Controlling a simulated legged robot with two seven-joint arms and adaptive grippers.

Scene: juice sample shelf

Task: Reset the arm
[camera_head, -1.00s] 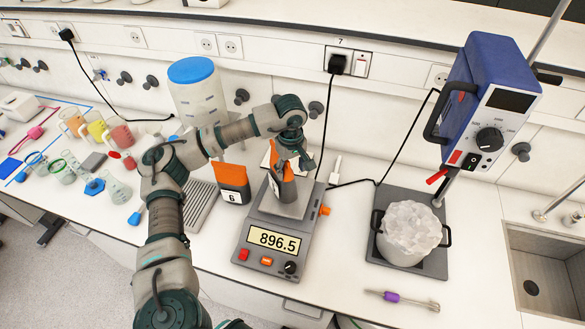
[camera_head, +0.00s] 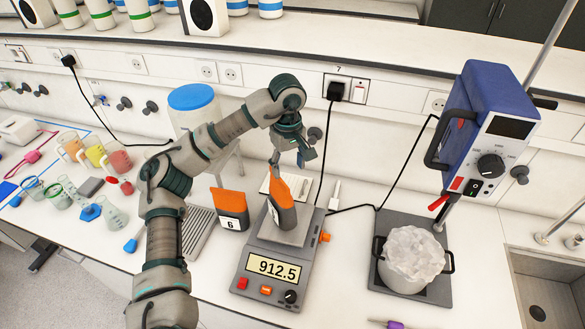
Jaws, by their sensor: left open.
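My left arm comes in from the lower left and reaches over the bench. My left gripper (camera_head: 290,160) is open and empty, just above and behind the scale. A dark pouch with an orange top (camera_head: 281,204) stands on the pan of the scale (camera_head: 270,262), apart from the gripper. The scale's display reads 912.5. A second orange-topped pouch, labelled 6 (camera_head: 232,209), stands on the bench left of the scale. My right gripper is not in view.
A blue-lidded container (camera_head: 196,105) stands behind my arm. Beakers and flasks (camera_head: 92,155) crowd the left. A blue overhead stirrer (camera_head: 487,130) stands over a pot (camera_head: 411,258) at right, beside a sink (camera_head: 548,290). Bench between scale and pot is mostly clear.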

